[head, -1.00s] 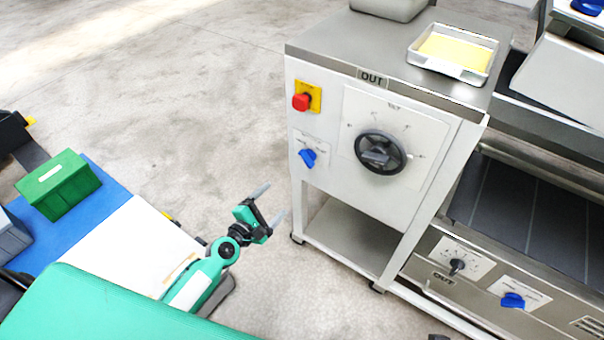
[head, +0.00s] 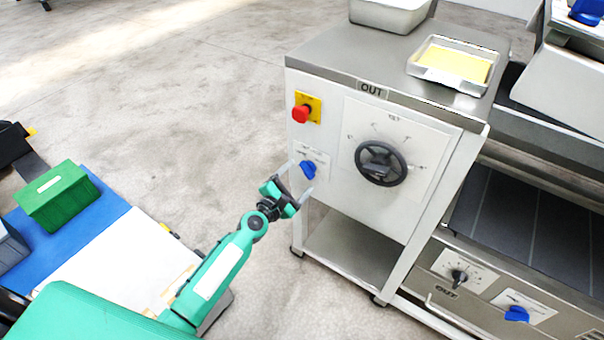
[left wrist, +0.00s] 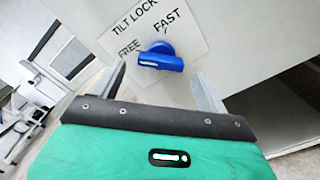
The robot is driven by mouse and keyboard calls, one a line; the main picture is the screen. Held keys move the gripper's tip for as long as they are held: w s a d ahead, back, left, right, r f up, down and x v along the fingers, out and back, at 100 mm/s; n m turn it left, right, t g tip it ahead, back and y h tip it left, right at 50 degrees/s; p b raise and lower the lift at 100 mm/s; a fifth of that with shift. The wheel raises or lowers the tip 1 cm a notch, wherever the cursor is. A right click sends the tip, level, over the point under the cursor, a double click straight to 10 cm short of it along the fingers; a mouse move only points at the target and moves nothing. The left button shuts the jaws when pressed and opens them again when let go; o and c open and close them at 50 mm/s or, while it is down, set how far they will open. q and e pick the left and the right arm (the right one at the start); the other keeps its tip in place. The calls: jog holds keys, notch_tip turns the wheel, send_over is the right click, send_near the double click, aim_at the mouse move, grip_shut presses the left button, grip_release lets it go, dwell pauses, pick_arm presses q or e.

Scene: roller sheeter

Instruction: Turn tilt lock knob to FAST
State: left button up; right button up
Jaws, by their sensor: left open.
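The tilt lock knob is a blue knob (head: 308,170) on the white front panel of the cabinet, below the red button. In the left wrist view the blue knob (left wrist: 161,57) sits under a plate (left wrist: 150,28) lettered TILT LOCK, FREE and FAST. The knob's bar lies roughly level in that view, with a white mark near its left end, on the FREE side. My left gripper (head: 293,180) is open and empty, just in front of and a little below-left of the knob. In the wrist view its two fingers (left wrist: 160,88) stand on either side of the knob, apart from it. My right gripper is not in view.
A red button (head: 301,114) on a yellow plate is above the knob. A black handwheel (head: 381,164) is to its right. The cabinet's open lower shelf (head: 350,250) is below. A tray with yellow content (head: 411,70) stands on top.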

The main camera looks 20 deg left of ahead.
aim_at(307, 169)
pick_arm(q)
jog(key=shift+x, duration=1.4)
jog(key=c, duration=1)
